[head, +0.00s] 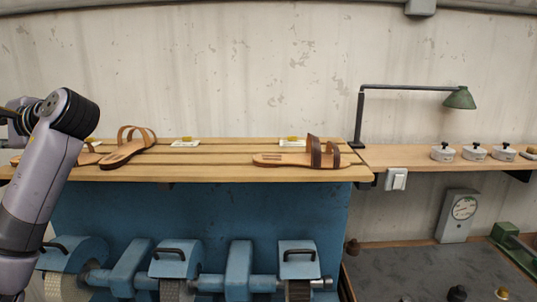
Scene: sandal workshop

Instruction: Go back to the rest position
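My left arm comes in from the left edge, its grey link and black joint in front of the shelf's left end. Its gripper is not visible in this view. My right gripper is also out of view. A wooden slatted shelf (220,172) runs along the wall. On it, a brown strapped sandal (122,150) lies left of the middle, angled. Another sandal (88,157) is beside it, partly hidden by my arm. A third sandal (290,159) lies flat near the shelf's right end, its straps at the right.
Blue machine (290,215) with rollers and hoods stands below the shelf. A green lamp (459,98) stands above the right-hand board, which holds several white lidded pots (475,153). A grey dial gauge (458,215) stands on the lower dark bench. The shelf's middle is clear.

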